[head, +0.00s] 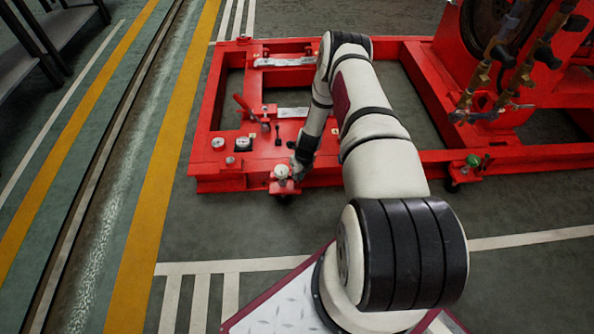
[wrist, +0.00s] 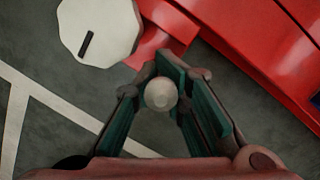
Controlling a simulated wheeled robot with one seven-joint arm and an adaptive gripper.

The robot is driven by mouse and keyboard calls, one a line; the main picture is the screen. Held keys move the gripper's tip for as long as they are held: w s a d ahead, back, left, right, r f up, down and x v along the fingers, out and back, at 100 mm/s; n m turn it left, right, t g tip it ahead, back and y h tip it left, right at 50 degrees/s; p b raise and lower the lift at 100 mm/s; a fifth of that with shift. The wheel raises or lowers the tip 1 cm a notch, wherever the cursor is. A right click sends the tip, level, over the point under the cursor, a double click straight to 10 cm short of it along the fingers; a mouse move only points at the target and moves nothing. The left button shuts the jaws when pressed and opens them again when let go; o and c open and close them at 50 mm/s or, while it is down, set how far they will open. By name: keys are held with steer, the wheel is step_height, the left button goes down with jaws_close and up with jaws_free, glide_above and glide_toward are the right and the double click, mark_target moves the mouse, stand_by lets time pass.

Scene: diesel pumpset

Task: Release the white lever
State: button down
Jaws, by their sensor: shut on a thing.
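The white lever (wrist: 161,93) shows in the wrist view as a pale round knob, seen end-on. My gripper (wrist: 162,80) is closed around it, with one dark green finger on each side. The rest of the lever is hidden below the knob and the fingers. In the head view my gripper (head: 298,170) is at the front edge of the red frame, beside a small white dial. I cannot make out the lever there.
The white dial with a black mark (wrist: 98,30) is just up and left of my fingers. The red frame (head: 235,185) carries gauges and a red handle (head: 243,104). Piping and a large red housing stand at the right. Open floor lies in front.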

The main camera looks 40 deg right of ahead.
steer(key=shift+s+d+r+t+h+p, duration=0.1)
steer(key=shift+s+r+t+h+p, duration=0.05)
steer(key=shift+t+h+p, duration=0.25)
steer(key=shift+s+d+r+t+h+p, duration=0.15)
steer(key=shift+t+h, duration=0.15)
steer(key=shift+t, duration=0.2)
steer(key=shift+s+a+f+t+h, duration=0.1)
steer(key=shift+a+t+h, duration=0.05)
steer(key=shift+t+h, duration=0.3)
steer(key=shift+s+a+t+h, duration=0.15)
steer(key=shift+t+h, duration=0.1)
steer(key=shift+t, duration=0.3)
steer(key=c, duration=1.8)
jaws_free()
steer(key=shift+a+f, duration=0.1)
steer(key=shift+a, duration=0.05)
steer(key=shift+s, duration=0.1)
steer(key=v, duration=1.2)
steer(key=shift+s+f, duration=0.1)
steer(key=shift+s, duration=0.05)
